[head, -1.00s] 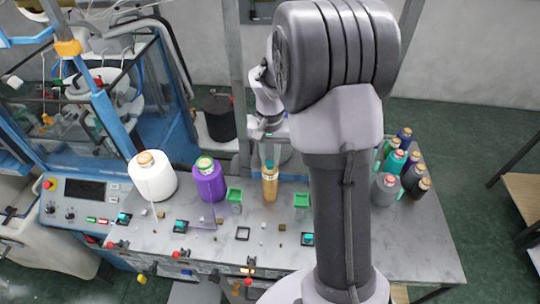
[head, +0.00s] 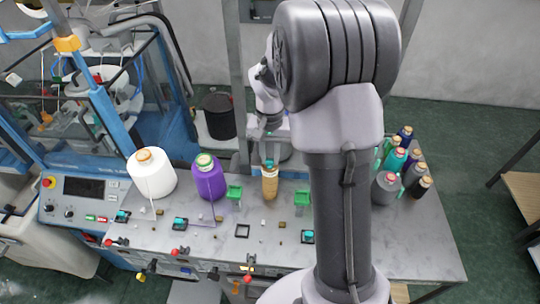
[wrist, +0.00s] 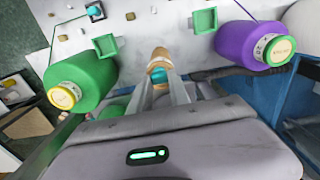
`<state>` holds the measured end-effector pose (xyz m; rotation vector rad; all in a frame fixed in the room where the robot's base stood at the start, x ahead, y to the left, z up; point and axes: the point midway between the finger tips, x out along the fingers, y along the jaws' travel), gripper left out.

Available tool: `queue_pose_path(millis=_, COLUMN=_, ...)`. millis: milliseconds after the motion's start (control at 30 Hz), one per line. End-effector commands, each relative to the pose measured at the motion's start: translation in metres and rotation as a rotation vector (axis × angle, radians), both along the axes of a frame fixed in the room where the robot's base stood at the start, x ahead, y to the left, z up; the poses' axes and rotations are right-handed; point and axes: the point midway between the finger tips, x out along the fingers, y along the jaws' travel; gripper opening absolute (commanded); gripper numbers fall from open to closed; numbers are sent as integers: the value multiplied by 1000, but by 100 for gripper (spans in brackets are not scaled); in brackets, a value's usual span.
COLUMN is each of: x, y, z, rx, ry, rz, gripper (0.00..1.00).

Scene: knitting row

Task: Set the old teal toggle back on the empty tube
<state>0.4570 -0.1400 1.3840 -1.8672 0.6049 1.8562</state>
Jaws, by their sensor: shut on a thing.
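My gripper (wrist: 160,88) is shut on a small teal toggle (wrist: 158,74), which shows between the fingers in the wrist view. The tan, bare tube (head: 270,184) stands upright on the grey table in the head view, between two green square cups. Its end (wrist: 160,56) also shows in the wrist view, just beyond the fingertips. The toggle (head: 270,163) is right at the tube's top in the head view. I cannot tell whether it rests on the tube or is slightly above it.
A purple cone (head: 208,178) and a white cone (head: 151,175) stand left of the tube. Green cups (head: 234,192) (head: 302,198) flank it closely. A green cone (wrist: 82,77) shows in the wrist view. Several bottle-like cones (head: 386,188) crowd the table's right end. An empty square frame (head: 242,232) lies in front.

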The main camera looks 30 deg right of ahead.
Motion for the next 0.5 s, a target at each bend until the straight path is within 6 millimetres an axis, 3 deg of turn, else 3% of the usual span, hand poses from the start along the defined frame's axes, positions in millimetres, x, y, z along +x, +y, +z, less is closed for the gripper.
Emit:
queue_pose_path(millis=333, x=-2, y=1, z=-3, rx=2, ry=7, rz=0, gripper=0)
queue_pose_path(millis=367, x=-2, y=1, z=-3, rx=2, ry=7, rz=0, gripper=24)
queue_pose_path(millis=500, x=-2, y=1, z=-2, rx=2, ry=6, rz=0, gripper=48)
